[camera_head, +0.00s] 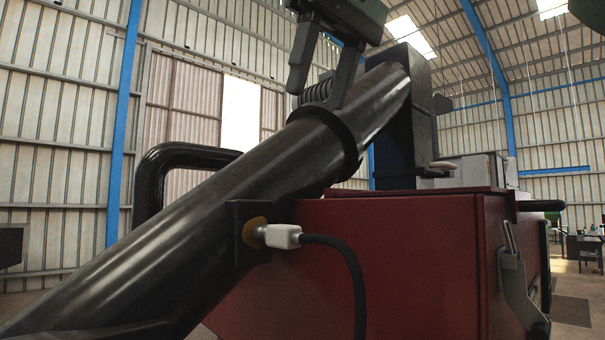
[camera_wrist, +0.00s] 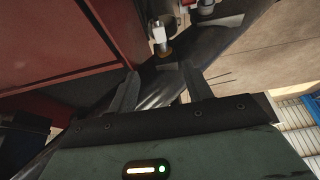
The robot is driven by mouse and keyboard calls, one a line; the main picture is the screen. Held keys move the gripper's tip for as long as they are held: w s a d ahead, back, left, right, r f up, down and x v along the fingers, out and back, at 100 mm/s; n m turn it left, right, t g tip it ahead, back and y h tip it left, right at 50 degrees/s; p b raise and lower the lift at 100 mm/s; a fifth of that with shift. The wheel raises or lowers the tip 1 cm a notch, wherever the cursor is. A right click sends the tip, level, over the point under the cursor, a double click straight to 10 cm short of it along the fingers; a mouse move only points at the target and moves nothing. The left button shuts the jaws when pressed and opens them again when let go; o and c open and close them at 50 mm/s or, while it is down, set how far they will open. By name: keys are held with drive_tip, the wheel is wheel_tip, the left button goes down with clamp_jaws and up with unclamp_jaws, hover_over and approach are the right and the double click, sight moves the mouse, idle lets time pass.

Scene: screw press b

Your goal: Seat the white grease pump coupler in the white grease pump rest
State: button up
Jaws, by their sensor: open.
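The white coupler (camera_head: 282,236) sits at a brass-coloured fitting (camera_head: 254,232) on a dark bracket of the sloping black tube. A black hose (camera_head: 345,262) hangs from its right end. The coupler also shows in the wrist view (camera_wrist: 158,33), beyond my fingertips, with the brass fitting (camera_wrist: 164,51) against it. My gripper (camera_head: 317,97) is open and empty, above the tube and well above the coupler in the head view. In the wrist view my gripper (camera_wrist: 160,70) has its fingers spread, with the coupler apart from them. I cannot make out the white grease pump rest for certain.
The thick black tube (camera_head: 270,165) slopes across the head view beneath my gripper. A red housing (camera_head: 400,255) stands behind and right of the coupler, with a grey lever (camera_head: 515,275). A black bent pipe (camera_head: 155,165) is at left.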

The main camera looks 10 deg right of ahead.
sight(281, 225)
drive_tip(key=b+x, duration=0.2)
drive_tip(key=x, duration=1.5)
drive_tip(key=shift+w+a, duration=0.1)
drive_tip(key=shift+a, duration=0.05)
clamp_jaws()
